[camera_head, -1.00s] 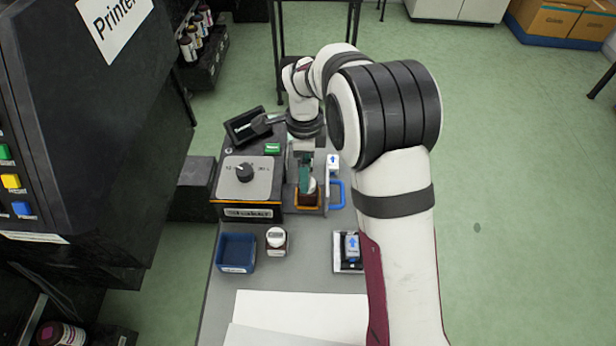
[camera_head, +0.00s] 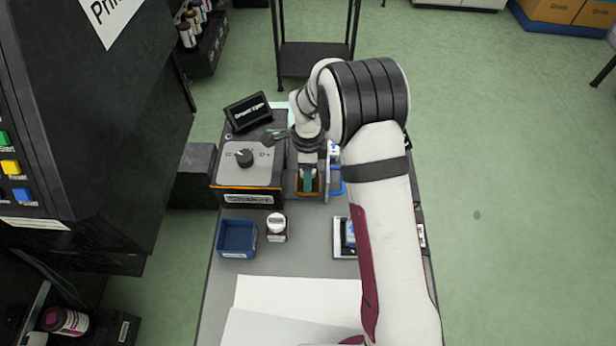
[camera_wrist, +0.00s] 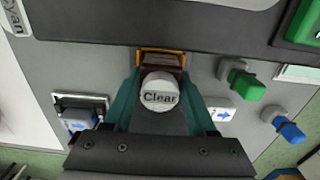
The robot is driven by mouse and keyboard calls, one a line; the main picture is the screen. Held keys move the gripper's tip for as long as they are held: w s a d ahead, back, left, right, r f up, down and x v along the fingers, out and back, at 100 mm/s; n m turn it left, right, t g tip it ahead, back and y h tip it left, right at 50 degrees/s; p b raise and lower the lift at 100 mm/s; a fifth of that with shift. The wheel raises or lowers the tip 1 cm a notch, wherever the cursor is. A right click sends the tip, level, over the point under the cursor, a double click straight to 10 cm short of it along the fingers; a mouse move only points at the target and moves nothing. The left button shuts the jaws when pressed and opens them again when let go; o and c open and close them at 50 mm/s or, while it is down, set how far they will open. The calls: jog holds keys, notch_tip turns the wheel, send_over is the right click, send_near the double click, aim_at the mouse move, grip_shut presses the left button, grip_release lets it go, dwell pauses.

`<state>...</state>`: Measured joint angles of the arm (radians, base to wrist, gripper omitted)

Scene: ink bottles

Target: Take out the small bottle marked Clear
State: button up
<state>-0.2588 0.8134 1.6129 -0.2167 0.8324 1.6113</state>
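The small bottle marked Clear (camera_wrist: 160,96) has a white cap and a dark brown body. In the wrist view it stands in an orange-rimmed slot (camera_wrist: 147,52) in the grey fixture. The slot also shows in the head view (camera_head: 298,192), where my gripper hides the bottle. My gripper (camera_wrist: 161,76) has teal fingers, one on each side of the bottle. A narrow gap seems to remain on both sides, so it looks open around the bottle. In the head view my gripper (camera_head: 308,180) reaches down into the slot area.
A grey-topped device with a dial (camera_head: 252,158) stands left of the slot. Nearer are an open blue box (camera_head: 237,238) and another white-capped bottle (camera_head: 277,222). Green (camera_wrist: 240,83) and blue (camera_wrist: 290,130) handles stand right of the slot in the wrist view.

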grip_shut()
notch_tip(320, 180, up, 11)
jog(key=shift+r, duration=0.15)
